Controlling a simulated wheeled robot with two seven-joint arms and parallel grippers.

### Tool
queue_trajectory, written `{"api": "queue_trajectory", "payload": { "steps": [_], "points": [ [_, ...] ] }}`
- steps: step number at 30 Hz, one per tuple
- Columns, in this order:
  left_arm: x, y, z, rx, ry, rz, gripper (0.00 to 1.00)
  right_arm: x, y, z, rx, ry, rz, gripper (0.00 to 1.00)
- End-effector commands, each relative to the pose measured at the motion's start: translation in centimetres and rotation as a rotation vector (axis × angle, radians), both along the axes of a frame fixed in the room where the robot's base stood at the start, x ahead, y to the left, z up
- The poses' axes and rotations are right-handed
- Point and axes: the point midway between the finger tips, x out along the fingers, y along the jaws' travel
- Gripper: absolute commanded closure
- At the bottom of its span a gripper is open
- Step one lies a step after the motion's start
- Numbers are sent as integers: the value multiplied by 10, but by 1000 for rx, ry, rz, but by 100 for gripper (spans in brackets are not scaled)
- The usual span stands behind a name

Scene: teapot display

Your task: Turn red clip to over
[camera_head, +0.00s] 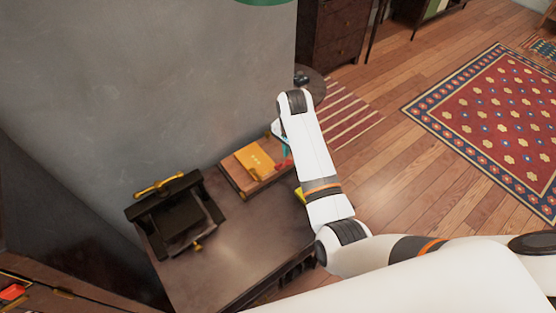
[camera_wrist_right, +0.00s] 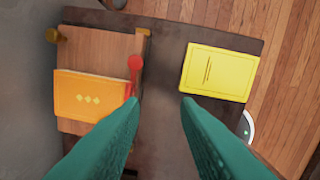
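The red clip (camera_wrist_right: 134,66) shows in the right wrist view at the right edge of a wooden stand. It has a round head and a narrow stem running down beside an orange booklet (camera_wrist_right: 88,97). My right gripper (camera_wrist_right: 160,100) has two teal fingers spread apart with nothing between them. Its left fingertip overlaps the clip's lower end in the picture; I cannot tell if they touch. In the head view my right arm reaches over the table and hides most of the gripper. My left gripper is not in view.
The wooden stand (camera_wrist_right: 105,45) lies on a dark table (camera_head: 215,255). A yellow booklet (camera_wrist_right: 219,72) lies to its right, near the table edge. A black press-like object with brass handles (camera_head: 178,215) stands at the left. Bare tabletop lies between them.

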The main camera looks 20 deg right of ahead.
Motion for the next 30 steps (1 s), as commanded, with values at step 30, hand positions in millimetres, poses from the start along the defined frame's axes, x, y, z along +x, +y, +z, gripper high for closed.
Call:
{"api": "queue_trajectory", "payload": {
  "steps": [30],
  "points": [
    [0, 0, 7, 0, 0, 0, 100, 43, 27, -73, 27, 53, -174, 71]
  ]
}}
